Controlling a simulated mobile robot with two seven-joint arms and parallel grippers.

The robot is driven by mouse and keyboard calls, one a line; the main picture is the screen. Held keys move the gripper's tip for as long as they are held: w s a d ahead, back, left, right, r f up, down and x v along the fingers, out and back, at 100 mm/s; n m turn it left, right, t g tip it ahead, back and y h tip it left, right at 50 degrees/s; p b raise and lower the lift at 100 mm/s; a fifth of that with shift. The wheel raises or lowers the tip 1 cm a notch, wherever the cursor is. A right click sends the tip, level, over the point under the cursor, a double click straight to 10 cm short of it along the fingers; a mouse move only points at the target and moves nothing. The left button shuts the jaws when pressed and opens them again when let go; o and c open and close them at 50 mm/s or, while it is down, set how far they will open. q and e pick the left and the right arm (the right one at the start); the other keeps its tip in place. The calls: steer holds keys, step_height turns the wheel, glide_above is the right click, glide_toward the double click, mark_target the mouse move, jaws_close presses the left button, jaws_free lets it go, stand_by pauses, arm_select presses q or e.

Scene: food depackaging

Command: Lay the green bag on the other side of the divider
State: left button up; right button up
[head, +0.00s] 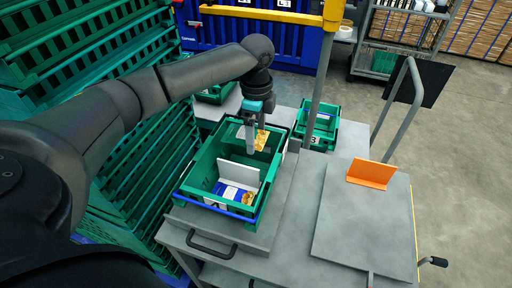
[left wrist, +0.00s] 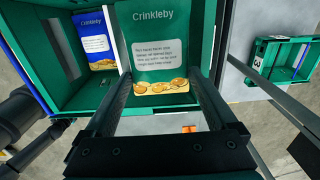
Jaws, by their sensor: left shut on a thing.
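The green bag (left wrist: 155,50), printed "Crinkleby" with yellow chips along one edge, is between the fingers of my left gripper (head: 256,146). In the head view the bag (head: 262,141) is mostly hidden by the fingers, and its yellow part shows over the far part of a green crate (head: 182,186). A pale divider (head: 238,173) stands across the crate. A blue bag (head: 226,188) lies on the near side of the divider; it also shows in the left wrist view (left wrist: 92,38). I cannot tell whether the green bag touches the crate floor. My right gripper is out of view.
The crate stands on a grey cart top (head: 287,190). A smaller green bin (head: 322,128) sits beyond it, beside a grey post (head: 322,85). Stacked green crates (head: 140,150) rise at left.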

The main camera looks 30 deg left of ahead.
arm_select(q)
step_height(320, 180, down, 5)
steer(key=shift+b, duration=0.4)
steer(key=shift+f, duration=0.55)
steer(key=o, duration=1)
